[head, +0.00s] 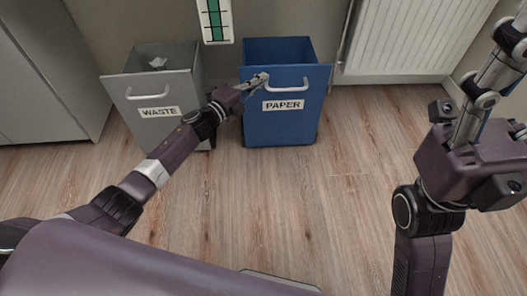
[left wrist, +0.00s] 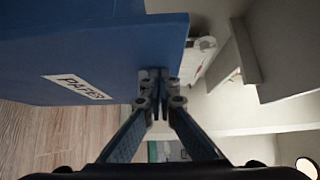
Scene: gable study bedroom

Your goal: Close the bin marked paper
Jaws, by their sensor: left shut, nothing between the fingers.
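The blue bin marked PAPER (head: 283,124) stands against the wall with its front pulled out and its top open. Its white label (head: 283,105) and pale handle (head: 290,87) are on the front panel. My left gripper (head: 261,78) is at the upper left of that panel, by the handle's left end. Its fingers are shut with nothing between them. In the left wrist view the fingertips (left wrist: 158,78) overlap the edge of the blue panel (left wrist: 100,50); I cannot tell whether they touch it. My right gripper (head: 497,65) is raised at the right, partly cut off by the frame.
A grey bin marked WASTE (head: 155,88), also open with crumpled paper (head: 158,63) inside, stands to the left. A grey cabinet (head: 45,70) is further left and a white radiator (head: 405,40) is at the right. The wooden floor (head: 330,200) in front is clear.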

